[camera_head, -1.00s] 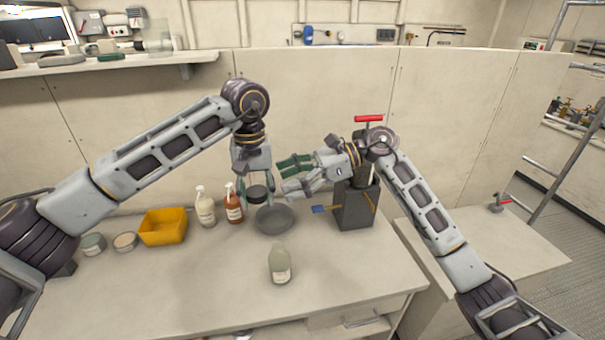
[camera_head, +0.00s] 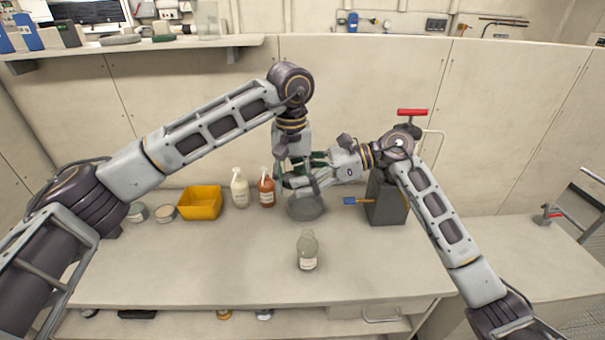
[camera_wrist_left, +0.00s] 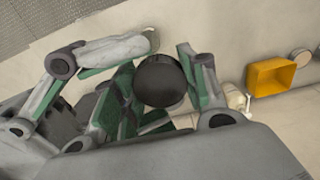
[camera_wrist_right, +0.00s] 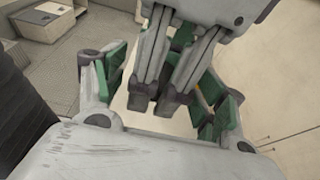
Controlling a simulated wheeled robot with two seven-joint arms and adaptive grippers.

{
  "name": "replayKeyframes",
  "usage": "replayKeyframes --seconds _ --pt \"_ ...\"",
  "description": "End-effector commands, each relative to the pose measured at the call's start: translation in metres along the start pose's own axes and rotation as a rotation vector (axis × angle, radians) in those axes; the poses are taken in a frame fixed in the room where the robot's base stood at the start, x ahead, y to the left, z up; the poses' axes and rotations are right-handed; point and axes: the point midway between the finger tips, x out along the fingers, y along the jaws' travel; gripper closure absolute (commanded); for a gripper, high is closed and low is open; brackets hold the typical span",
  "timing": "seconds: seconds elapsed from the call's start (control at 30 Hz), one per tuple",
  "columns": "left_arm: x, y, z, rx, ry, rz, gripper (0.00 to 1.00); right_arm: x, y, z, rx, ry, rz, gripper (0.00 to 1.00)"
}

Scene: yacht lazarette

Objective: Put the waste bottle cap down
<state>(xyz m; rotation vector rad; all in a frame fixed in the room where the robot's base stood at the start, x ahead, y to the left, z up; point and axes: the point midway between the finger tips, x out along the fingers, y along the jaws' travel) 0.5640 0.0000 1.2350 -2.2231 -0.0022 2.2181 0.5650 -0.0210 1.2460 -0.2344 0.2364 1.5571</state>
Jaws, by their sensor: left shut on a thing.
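A round black cap (camera_wrist_left: 160,80) sits between the fingers of my left gripper (camera_head: 291,176) in the left wrist view. That gripper is shut on it and points down above the grey round pan. My right gripper (camera_head: 298,181) reaches in from the right at the same spot. In the right wrist view my right gripper's fingers (camera_wrist_right: 163,95) are spread, with my left gripper's fingers between them. I cannot tell whether it touches the cap, which the grippers largely hide in the head view. A pale green bottle (camera_head: 307,252) stands upright on the bench, nearer me.
The grey pan (camera_head: 305,208) lies below the grippers. A white spray bottle (camera_head: 240,190), a reddish bottle (camera_head: 266,190) and a yellow bin (camera_head: 200,203) stand to the left. A dark box (camera_head: 386,203) stands right.

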Motion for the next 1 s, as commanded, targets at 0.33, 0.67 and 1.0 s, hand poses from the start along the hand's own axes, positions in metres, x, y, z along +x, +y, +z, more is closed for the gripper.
replayKeyframes --seconds 0.33,0.67,1.0 --pt "0.0000 0.0001 0.0001 0.000 0.000 0.000 0.91 -0.0002 0.0000 0.0001 0.000 0.000 0.000 0.75" --pt "0.0000 0.0003 0.0002 0.001 0.000 0.000 0.32 -0.0002 -0.0001 0.0001 0.000 0.000 0.000 0.78" --pt "-0.0018 0.0003 0.0001 0.001 0.000 0.000 0.32 -0.0002 0.0000 0.0001 0.000 0.000 0.000 0.78"
